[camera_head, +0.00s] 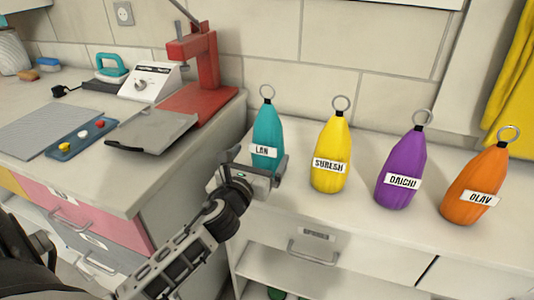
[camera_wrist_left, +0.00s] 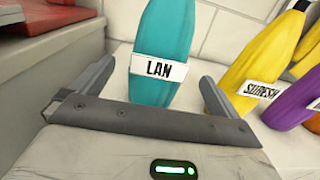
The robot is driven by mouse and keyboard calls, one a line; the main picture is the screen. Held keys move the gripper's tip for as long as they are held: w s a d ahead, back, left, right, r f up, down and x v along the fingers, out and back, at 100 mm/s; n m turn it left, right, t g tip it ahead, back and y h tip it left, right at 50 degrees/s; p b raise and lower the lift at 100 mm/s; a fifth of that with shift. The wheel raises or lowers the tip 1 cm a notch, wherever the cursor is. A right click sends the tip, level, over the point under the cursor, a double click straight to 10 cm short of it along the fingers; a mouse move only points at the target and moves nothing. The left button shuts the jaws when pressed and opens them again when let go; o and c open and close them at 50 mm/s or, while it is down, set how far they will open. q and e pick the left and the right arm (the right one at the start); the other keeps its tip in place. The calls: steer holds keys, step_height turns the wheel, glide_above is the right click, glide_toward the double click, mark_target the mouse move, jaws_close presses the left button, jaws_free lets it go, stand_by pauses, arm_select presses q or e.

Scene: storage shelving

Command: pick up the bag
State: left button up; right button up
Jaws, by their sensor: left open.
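Several name-tagged bags with metal rings stand upright in a row on the white counter. The teal bag (camera_head: 267,132) labelled LAN is at the left of the row. The yellow bag (camera_head: 331,150) reads SURESH, the purple bag (camera_head: 403,160) reads DAICHI and the orange bag (camera_head: 478,180) reads OLAV. My left gripper (camera_head: 262,160) is open in front of the teal bag. In the left wrist view the teal bag (camera_wrist_left: 164,40) stands between the spread fingers of the left gripper (camera_wrist_left: 155,90), with gaps at both sides. My right gripper is not in view.
The white counter (camera_head: 360,215) has free room in front of the bags. To the left, a higher bench holds a red press (camera_head: 195,75), a grey tray (camera_head: 152,128) and a blue tray (camera_head: 82,140). A yellow cloth (camera_head: 512,85) hangs at the right.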

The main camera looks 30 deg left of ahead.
mark_target(262, 152)
arm_select(q)
steer(key=x, duration=0.8)
steer(key=shift+w+r, duration=0.1)
steer(key=shift+r, duration=0.15)
steer(key=c, duration=1.3)
steer(key=shift+r+p, duration=0.35)
steer(key=shift+r, duration=0.2)
steer(key=shift+c, duration=0.3)
step_height(262, 152, up, 3)
steer(key=shift+f+p, duration=0.1)
steer(key=shift+p, duration=0.4)
steer(key=s+d+r+p, duration=0.2)
steer(key=s+d+r, duration=0.4)
steer(key=d+r, duration=0.3)
steer(key=d, duration=0.3)
steer(key=shift+d+r, duration=0.15)
steer(key=shift+d, duration=0.2)
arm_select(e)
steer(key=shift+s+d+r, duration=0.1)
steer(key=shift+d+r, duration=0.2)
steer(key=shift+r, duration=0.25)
